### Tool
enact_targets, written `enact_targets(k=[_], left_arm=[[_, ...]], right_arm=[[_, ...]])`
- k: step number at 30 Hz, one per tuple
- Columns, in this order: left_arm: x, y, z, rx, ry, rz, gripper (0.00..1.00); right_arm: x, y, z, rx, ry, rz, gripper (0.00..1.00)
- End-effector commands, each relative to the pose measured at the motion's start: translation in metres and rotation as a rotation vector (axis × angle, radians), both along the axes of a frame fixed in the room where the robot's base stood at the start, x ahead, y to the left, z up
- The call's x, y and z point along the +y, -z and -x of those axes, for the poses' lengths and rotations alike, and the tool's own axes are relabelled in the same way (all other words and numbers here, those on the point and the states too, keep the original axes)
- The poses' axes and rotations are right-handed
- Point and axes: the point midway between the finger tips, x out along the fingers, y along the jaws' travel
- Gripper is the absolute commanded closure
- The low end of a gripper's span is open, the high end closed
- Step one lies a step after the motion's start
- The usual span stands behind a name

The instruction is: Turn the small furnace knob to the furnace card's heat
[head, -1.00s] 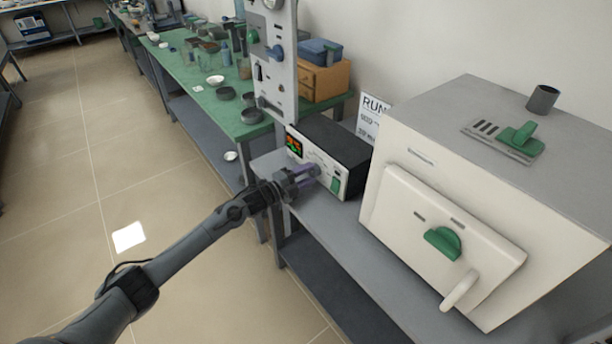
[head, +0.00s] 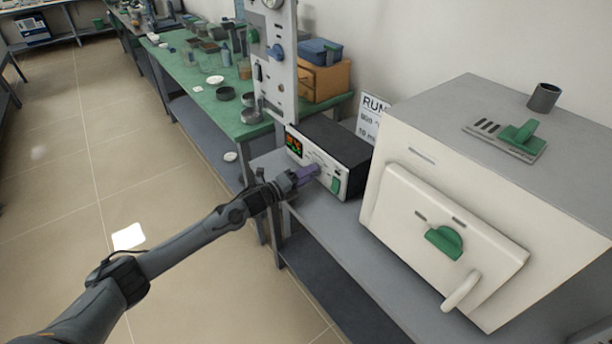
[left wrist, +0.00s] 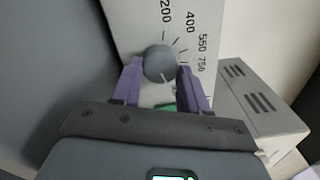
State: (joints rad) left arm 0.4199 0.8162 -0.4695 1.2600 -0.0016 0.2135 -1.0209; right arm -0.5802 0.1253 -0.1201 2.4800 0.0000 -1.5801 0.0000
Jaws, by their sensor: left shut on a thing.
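The grey knob (left wrist: 160,62) sits on a pale panel (left wrist: 125,18) with dial marks 200, 400, 550 and 750 in the left wrist view. My left gripper (left wrist: 161,78) has its purple fingers on both sides of the knob, shut on it. A pale line shows on the knob's lower part. In the head view my left gripper (head: 308,173) is at the front of the black-topped control box (head: 335,142) and hides the knob. The card (head: 370,117) behind it reads "RUN"; its smaller lines are too blurred to read surely. My right gripper is out of view.
A large white furnace (head: 405,240) with a green door latch (head: 444,241) stands right of the control box on the grey bench (head: 315,215). A tall panel (head: 283,90) stands left of it, near a green table (head: 200,105) with several dishes.

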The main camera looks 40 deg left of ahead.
Motion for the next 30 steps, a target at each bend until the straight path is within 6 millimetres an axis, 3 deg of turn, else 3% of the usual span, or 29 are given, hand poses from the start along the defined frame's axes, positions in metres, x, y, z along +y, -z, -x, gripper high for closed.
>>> enact_targets(k=[9,10,15,25,30], left_arm=[[0.000,0.001,0.000,0.001,0.001,-0.003,0.87],[0.000,0.001,0.000,0.001,0.001,-0.003,0.55],[0.000,0.001,0.000,0.000,0.000,-0.002,0.31],[0.000,0.000,0.002,0.000,0.000,-0.002,0.31],[0.003,0.000,0.013,0.001,0.000,-0.003,0.31]], right_arm=[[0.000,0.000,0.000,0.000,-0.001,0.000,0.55],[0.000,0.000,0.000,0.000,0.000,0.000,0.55],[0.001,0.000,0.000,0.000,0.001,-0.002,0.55],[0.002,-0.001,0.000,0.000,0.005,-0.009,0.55],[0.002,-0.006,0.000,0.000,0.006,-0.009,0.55]])
